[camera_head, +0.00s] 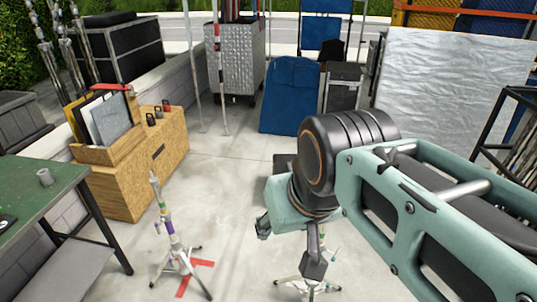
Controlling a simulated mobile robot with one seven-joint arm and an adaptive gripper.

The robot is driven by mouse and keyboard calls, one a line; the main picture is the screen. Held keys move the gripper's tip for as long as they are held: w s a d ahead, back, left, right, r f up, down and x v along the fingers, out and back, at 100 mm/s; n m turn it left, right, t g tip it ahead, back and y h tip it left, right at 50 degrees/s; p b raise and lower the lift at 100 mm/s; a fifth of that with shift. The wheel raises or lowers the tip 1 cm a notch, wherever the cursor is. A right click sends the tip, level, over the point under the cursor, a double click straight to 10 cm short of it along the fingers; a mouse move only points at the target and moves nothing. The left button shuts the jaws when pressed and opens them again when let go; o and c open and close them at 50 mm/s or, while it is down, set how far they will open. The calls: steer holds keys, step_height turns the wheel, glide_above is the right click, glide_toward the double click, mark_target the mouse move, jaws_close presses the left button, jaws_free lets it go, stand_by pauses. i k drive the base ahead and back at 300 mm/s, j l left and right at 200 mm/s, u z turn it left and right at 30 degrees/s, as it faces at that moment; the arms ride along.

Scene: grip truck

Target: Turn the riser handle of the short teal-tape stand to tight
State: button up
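A short light-coloured stand (309,287) is mostly hidden below my arm; its legs and small teal-green bits beside its post show. I cannot make out its riser handle or its tape clearly. Another short stand (175,246) with purple and green bands stands to the left, apart from my arm. My gripper (314,264) appears as a dark part pointing down, over the partly hidden stand. My own wrist covers much of it, so its fingers and any contact with the handle cannot be told.
A green-topped table (40,200) is at the left. A wooden box (155,170) stands behind the banded stand. Red tape (203,264) marks the floor. A metal cart (238,62) and a blue-covered item (290,95) are at the back. Open concrete floor lies between.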

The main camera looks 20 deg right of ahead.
mark_target(336, 254)
steer(key=k+z, duration=0.25)
steer(key=z, duration=0.2)
steer(key=k+l+z, duration=0.2)
steer(key=z, duration=0.2)
steer(key=i+l+u, duration=0.1)
steer(key=u, duration=0.15)
steer(key=l+u, duration=0.3)
steer(key=i+j, duration=0.05)
steer(key=j, duration=0.05)
